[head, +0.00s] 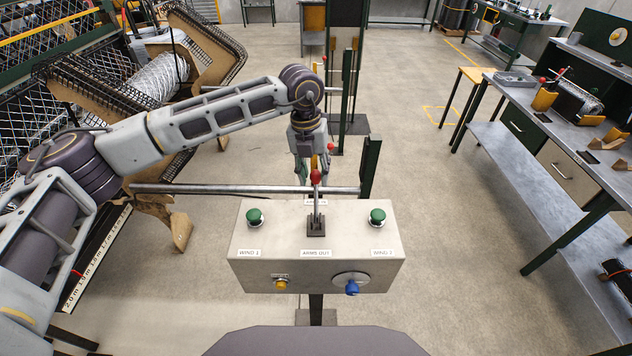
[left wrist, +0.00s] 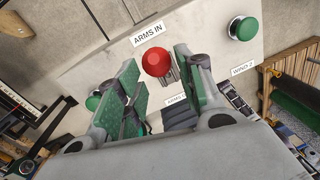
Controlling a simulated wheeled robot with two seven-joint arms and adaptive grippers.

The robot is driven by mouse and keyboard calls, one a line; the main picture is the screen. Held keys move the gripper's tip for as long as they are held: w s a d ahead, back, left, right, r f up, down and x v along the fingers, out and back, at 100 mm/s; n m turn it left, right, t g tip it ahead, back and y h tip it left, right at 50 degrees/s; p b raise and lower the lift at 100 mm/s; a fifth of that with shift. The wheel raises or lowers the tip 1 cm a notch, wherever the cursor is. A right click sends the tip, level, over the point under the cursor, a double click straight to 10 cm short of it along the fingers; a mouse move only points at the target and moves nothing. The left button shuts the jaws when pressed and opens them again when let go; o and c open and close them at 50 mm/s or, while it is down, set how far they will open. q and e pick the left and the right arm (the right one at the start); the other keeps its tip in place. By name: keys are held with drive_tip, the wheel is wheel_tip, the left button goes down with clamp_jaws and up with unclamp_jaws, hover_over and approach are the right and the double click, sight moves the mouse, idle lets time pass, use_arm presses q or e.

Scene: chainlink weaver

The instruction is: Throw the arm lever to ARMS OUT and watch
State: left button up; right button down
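The arm lever has a red ball knob (head: 316,177) on a thin shaft that rises from a black slotted base (head: 316,228) on a pale control box (head: 345,240). The shaft appears to lean to the far side, away from the near ARMS OUT label (head: 316,253). In the left wrist view the knob (left wrist: 155,63) is beside the ARMS IN label (left wrist: 149,33). My left gripper (head: 314,168) is just beyond the lever, pointing down. Its green-padded fingers (left wrist: 157,75) are apart, with the knob showing between them; contact is not visible. My right gripper is out of view.
Green buttons (head: 254,216) (head: 377,216) flank the lever. A yellow button (head: 281,283) and a blue-handled dial (head: 352,287) are on the front face. A grey bar (head: 235,189) runs behind the box. A workbench (head: 545,125) stands right; open floor lies between.

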sight(316, 198)
use_arm(q)
drive_tip(key=shift+d+f+p, duration=0.15)
drive_tip(key=shift+f+p, duration=0.1)
drive_tip(key=shift+f, duration=0.9)
drive_tip(key=shift+d+f+p, duration=0.1)
drive_tip(key=shift+f+p, duration=0.1)
drive_tip(key=shift+f, duration=0.9)
clamp_jaws()
